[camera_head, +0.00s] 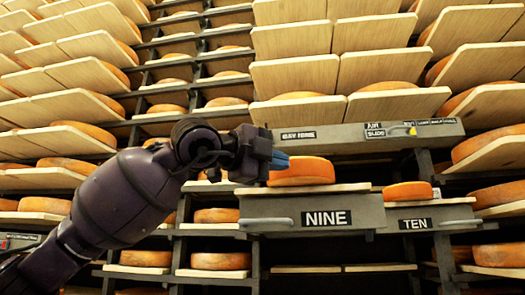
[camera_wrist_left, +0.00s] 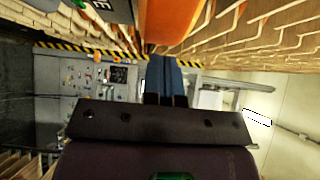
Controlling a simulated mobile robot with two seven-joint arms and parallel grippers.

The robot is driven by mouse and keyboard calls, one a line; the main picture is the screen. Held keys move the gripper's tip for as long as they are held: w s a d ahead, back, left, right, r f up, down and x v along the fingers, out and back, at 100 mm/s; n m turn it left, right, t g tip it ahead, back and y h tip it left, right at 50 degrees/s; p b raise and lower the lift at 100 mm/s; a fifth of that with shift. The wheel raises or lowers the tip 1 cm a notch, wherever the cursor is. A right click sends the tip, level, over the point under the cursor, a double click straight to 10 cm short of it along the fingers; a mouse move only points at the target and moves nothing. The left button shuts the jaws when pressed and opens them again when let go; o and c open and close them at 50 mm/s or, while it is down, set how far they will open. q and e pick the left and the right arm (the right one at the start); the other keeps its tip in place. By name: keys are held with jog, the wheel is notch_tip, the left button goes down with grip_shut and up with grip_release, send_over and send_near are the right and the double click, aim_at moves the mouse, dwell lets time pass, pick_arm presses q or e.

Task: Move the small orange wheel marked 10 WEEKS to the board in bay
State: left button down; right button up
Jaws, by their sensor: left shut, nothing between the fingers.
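My left gripper (camera_head: 281,161) reaches in from the left with its blue fingers shut and empty. The fingertips are at the left side of a larger orange wheel (camera_head: 303,172), which lies on the board (camera_head: 300,189) above the NINE label; I cannot tell whether they touch it. The left wrist view shows the shut blue fingers (camera_wrist_left: 166,78) just below an orange wheel surface (camera_wrist_left: 174,20). A smaller orange wheel (camera_head: 408,191) lies on the board (camera_head: 432,202) above the TEN label. No 10 WEEKS marking is readable on either wheel. My right gripper is not in view.
A grey panel labelled BAY NINE (camera_head: 345,135) runs above both wheels, with AIR SLIDE lettering at its right. Grey drawer-like fronts marked NINE (camera_head: 326,218) and TEN (camera_head: 415,224) lie below. Racks of boards (camera_head: 295,75) with orange wheels fill the surroundings.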

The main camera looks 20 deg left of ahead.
pick_arm(q)
jog(key=shift+w+a, duration=0.2)
jog(key=shift+w, duration=0.35)
jog(key=shift+w+a, duration=0.15)
jog(key=shift+w, duration=0.35)
